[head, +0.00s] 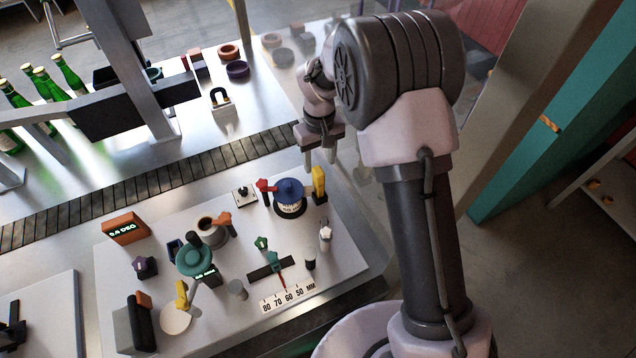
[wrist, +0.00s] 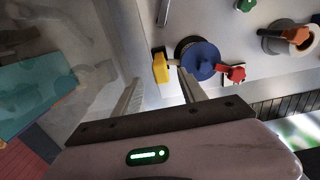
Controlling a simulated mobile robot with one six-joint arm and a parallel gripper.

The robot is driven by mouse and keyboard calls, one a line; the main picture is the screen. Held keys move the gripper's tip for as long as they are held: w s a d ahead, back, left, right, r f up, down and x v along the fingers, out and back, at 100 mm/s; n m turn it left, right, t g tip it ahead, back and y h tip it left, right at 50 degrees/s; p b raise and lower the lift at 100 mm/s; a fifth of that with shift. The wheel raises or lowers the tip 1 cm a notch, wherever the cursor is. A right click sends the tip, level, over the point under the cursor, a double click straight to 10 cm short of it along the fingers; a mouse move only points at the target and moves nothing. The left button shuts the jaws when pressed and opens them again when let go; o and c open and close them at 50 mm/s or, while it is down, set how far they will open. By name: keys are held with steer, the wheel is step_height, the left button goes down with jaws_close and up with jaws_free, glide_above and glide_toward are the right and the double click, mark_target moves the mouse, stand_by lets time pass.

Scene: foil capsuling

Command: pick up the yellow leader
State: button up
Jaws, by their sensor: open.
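A yellow upright block (head: 319,180) stands at the back right of the pale work plate, beside a blue-topped dial (head: 289,191). In the wrist view the yellow block (wrist: 160,68) is just beyond my fingertips, left of the blue knob (wrist: 201,60). My gripper (head: 321,160) is open and empty, above and behind the block, apart from it. In the wrist view my gripper's two fingers (wrist: 160,88) are spread, with the block ahead of the gap. Another yellow piece (head: 182,294) is at the front left by a round pale disc. I cannot tell which is called the leader.
A red lever (head: 265,186) is left of the blue dial. A green knob (head: 194,258), a cup-like part (head: 212,231) and a printed scale (head: 288,297) share the plate. A dark conveyor (head: 150,184) runs behind; green bottles (head: 68,74) stand at far left.

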mark_target(318, 178)
steer(key=f, duration=0.8)
steer(key=shift+w+a+f, duration=0.1)
steer(key=shift+w+f, duration=0.25)
steer(key=shift+f, duration=0.05)
steer(key=shift+s+r, duration=0.1)
steer(key=shift+s, duration=0.05)
steer(key=shift+c, duration=0.7)
jaws_close()
